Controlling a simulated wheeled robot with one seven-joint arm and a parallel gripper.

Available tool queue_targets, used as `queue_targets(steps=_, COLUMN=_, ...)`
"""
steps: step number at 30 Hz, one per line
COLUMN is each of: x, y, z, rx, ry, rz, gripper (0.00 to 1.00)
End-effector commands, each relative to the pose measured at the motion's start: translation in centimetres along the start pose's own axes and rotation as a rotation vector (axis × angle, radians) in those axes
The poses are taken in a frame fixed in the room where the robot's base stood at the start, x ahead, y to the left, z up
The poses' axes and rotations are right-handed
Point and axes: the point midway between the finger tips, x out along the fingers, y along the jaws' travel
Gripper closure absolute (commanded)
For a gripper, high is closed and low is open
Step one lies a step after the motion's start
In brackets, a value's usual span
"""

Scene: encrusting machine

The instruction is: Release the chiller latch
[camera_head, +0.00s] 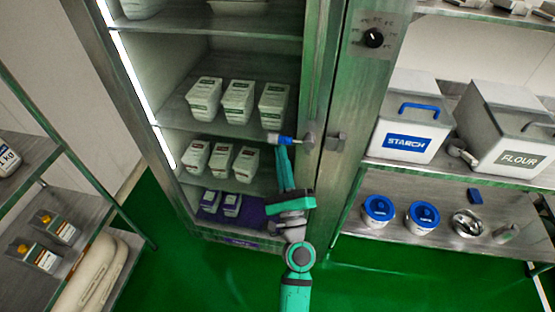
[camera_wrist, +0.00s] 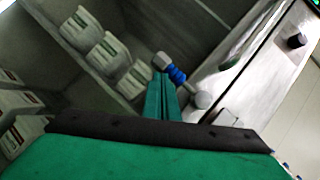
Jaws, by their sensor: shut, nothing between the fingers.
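The chiller (camera_head: 335,80) is a tall steel cabinet with lit shelves in view. Its latch (camera_head: 285,139) has a blue grip that points left from a round metal knob at the steel upright. In the wrist view the shut green fingers (camera_wrist: 162,98) reach up beside the latch (camera_wrist: 175,74). I cannot tell whether they touch it. The green gripper body hides the lower part of the wrist view.
White tubs (camera_head: 238,100) stand on the chiller shelves. A dial (camera_head: 374,38) is on the steel panel at upper right. Right shelves hold the starch bin (camera_head: 405,142), the flour bin (camera_head: 510,155) and blue-lidded tubs (camera_head: 379,208). A rack (camera_head: 40,205) stands left. Green floor is clear in front.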

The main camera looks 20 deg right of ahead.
Motion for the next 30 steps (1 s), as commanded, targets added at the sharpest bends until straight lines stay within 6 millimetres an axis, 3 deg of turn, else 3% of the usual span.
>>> queue_targets(steps=21, x=0.1, y=-0.2, z=0.1, rx=-0.001, ry=0.000, rz=-0.002, gripper=1.00)
queue_targets(steps=30, x=-0.9, y=0.9, z=-1.0, rx=0.002, ry=0.004, rz=0.000, gripper=1.00)
